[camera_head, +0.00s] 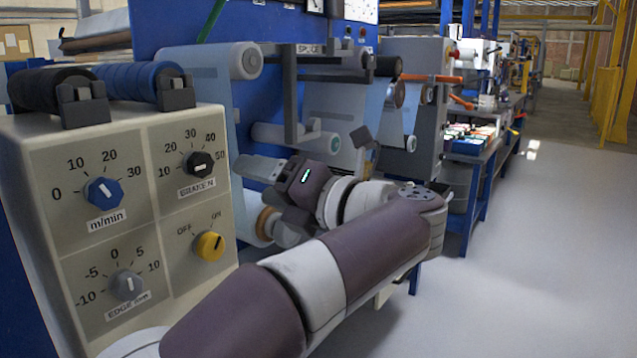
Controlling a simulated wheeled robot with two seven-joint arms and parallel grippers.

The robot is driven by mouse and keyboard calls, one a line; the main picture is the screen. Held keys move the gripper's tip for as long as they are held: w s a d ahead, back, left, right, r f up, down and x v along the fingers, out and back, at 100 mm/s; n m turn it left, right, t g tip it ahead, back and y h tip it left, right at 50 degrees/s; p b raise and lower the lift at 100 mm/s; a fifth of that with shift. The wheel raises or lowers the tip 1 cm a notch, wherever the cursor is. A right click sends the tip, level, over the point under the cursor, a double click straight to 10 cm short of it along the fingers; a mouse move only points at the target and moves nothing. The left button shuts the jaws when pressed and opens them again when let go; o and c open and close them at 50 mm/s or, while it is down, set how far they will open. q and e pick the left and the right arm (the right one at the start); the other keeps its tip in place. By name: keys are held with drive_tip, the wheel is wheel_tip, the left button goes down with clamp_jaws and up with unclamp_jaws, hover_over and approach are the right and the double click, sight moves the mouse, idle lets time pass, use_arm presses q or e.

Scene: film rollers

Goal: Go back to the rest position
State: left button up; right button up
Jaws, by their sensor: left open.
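My left gripper (258,196) is in front of the film rollers, its fingers pointing left and spread apart. My left arm (375,245) comes in from the bottom left, runs to an elbow at the right and folds back toward the rollers. The film web (210,90) hangs pale and translucent from an upper roller (246,61). A lower roller (264,222) with an orange-brown core is partly hidden behind the gripper. I cannot tell whether the gripper touches the film or the roller. My right gripper is out of view.
A beige control box (140,150) with several knobs stands close at the left, with a black roll (50,88) and a blue roll (140,80) on top. Blue benches (485,185) with trays line the right. The grey floor (550,260) there is clear.

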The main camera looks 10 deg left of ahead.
use_arm(q)
drive_tip(key=w+d+m+t+h, duration=0.8)
drive_tip(key=w+d+m+t, duration=0.3)
drive_tip(key=m, duration=0.5)
drive_tip(key=d+f+m+g+h, duration=0.1)
drive_tip(key=d+f+m+h, duration=0.2)
drive_tip(key=f+m+h, duration=0.4)
drive_tip(key=d+f+m+g+h, duration=0.1)
drive_tip(key=d+f+m+h, duration=0.25)
drive_tip(key=f+m, duration=0.45)
drive_tip(key=s+a+f+m+g, duration=0.2)
drive_tip(key=s+f+m+g, duration=0.3)
drive_tip(key=f, duration=0.5)
drive_tip(key=s+a+f+m+g, duration=0.35)
drive_tip(key=s+f, duration=0.25)
drive_tip(key=f, duration=0.4)
drive_tip(key=s+a+f+m+g+y, duration=0.1)
drive_tip(key=s+a+f+g, duration=0.3)
drive_tip(key=s, duration=0.3)
drive_tip(key=s+a+f+g+y, duration=0.1)
drive_tip(key=s+a+f+g, duration=0.1)
drive_tip(key=s+a+f, duration=0.35)
wheel_tip(320, 180, up, 39)
drive_tip(key=s+a+p, duration=0.2)
drive_tip(key=p, duration=3.5)
drive_tip(key=shift+s+n+p, duration=0.25)
drive_tip(key=shift+n+p, duration=0.05)
drive_tip(key=shift+n, duration=0.15)
